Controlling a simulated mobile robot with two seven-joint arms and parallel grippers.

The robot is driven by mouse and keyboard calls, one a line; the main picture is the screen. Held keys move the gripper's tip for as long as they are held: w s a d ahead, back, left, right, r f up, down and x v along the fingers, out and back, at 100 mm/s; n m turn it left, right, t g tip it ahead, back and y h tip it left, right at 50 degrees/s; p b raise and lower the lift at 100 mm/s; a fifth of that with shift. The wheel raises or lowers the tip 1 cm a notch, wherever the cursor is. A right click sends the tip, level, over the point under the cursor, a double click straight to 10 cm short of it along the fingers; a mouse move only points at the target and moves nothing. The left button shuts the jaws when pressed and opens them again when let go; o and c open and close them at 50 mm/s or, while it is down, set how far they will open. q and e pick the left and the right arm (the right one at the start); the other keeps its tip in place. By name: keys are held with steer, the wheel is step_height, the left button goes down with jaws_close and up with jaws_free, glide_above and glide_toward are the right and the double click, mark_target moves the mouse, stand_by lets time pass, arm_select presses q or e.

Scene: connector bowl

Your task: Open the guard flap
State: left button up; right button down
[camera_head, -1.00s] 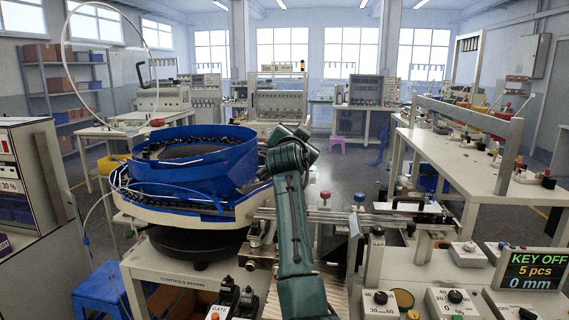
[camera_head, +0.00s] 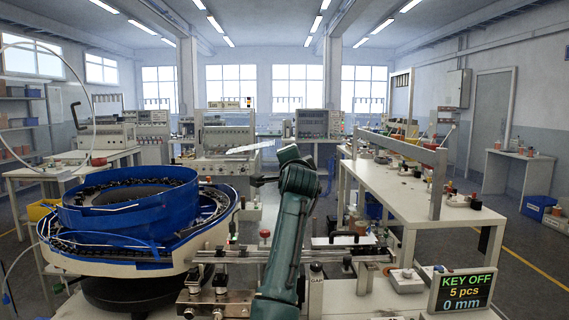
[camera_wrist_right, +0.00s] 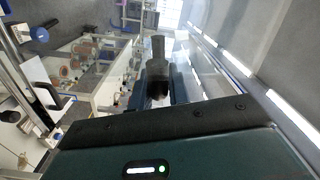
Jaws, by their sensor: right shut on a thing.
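My right arm rises up the middle of the head view, and its dark gripper (camera_head: 264,181) points left and away, just right of the blue feeder bowl. In the right wrist view the gripper (camera_wrist_right: 158,88) is shut on a dark, handle-like piece (camera_wrist_right: 157,50). A clear panel (camera_wrist_right: 228,66), which looks like the guard flap, runs slantwise to its right. In the head view a thin pale, tilted sheet (camera_head: 250,147) shows above the gripper; it may be the same flap. Its hinge and exact angle are hidden. My left gripper is in neither current view.
The blue feeder bowl (camera_head: 130,200) stands at left. A metal track (camera_head: 345,256) with knobs runs right from it. The display (camera_head: 463,293) reads KEY OFF, 5 pcs, 0 mm. A long white bench (camera_head: 405,195) is at right; floor shows beyond it.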

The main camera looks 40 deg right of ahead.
steer(key=shift+d, duration=0.1)
steer(key=c, duration=1.4)
jaws_free()
steer(key=shift+f, duration=0.1)
arm_select(q)
steer(key=shift+d, duration=0.15)
arm_select(e)
steer(key=shift+o, duration=0.2)
steer(key=shift+s, duration=0.1)
steer(key=shift+s+a, duration=0.25)
steer(key=shift+a, duration=0.05)
arm_select(q)
steer(key=shift+w+d+f+h+b, duration=0.15)
steer(key=shift+d+h+b, duration=0.25)
steer(key=shift+b, duration=1.15)
arm_select(e)
steer(key=v, duration=1.2)
steer(key=shift+s, duration=0.15)
arm_select(q)
steer(key=shift+f, duration=0.2)
arm_select(e)
steer(key=shift+a, duration=0.1)
